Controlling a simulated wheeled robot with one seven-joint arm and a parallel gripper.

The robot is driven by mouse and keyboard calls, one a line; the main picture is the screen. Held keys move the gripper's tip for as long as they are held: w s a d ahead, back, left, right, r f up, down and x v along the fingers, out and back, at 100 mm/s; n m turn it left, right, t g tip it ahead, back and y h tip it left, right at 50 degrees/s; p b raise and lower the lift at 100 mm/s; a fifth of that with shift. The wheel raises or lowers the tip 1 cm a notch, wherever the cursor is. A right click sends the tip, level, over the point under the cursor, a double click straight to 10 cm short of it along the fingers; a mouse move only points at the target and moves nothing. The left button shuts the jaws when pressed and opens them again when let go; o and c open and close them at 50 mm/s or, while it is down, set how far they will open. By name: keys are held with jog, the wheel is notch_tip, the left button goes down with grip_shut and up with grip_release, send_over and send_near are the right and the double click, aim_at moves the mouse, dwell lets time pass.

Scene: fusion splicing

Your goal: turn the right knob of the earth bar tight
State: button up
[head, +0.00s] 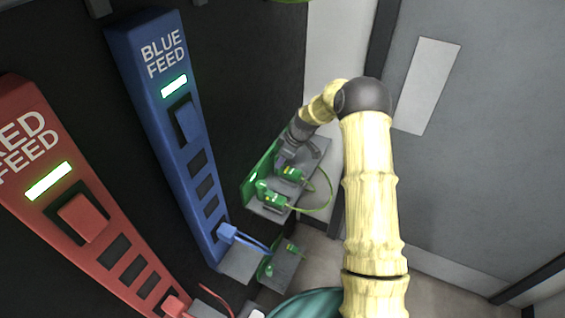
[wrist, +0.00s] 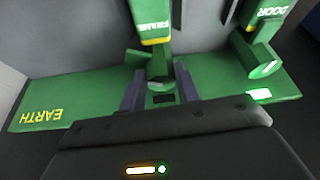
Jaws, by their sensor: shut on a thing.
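The green earth bar (head: 262,172) is on a grey shelf at the middle of the head view; its EARTH lettering is upside down in the wrist view (wrist: 30,118). My gripper (wrist: 158,86) is shut on the green knob (wrist: 159,66) at the FRAME connector (wrist: 150,22), with one dark finger on each side. Part of this knob is hidden between the fingers. The other green knob (wrist: 262,62), by the DOOR connector (wrist: 268,15), stands free to the right in the wrist view. In the head view my gripper (head: 284,157) is at the bar's far end.
A green cable (head: 328,190) loops beside the shelf. The blue feed (head: 165,130) and red feed (head: 75,210) panels stand to the left. A small lit window (wrist: 259,94) shows on the bar near the DOOR knob. A lower shelf (head: 285,268) holds another green part.

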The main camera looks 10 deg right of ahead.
jog(key=m+b, duration=0.1)
jog(key=m, duration=0.1)
jog(key=m+t+h+b, duration=0.1)
jog(key=m, duration=0.1)
jog(key=shift+s+a+m, duration=0.15)
jog(key=shift+a+m, duration=0.05)
jog(key=shift+m, duration=0.2)
jog(key=m+h, duration=0.1)
jog(key=m, duration=0.1)
jog(key=m+t+h, duration=0.1)
jog(key=m, duration=0.1)
jog(key=shift+s+a+r+m, duration=0.1)
jog(key=shift+a+m, duration=0.1)
jog(key=shift+m, duration=0.1)
jog(key=o, duration=0.7)
jog(key=shift+r+b, duration=0.1)
jog(key=shift+b, duration=0.2)
jog(key=b+v, duration=0.2)
jog(key=v, duration=1.5)
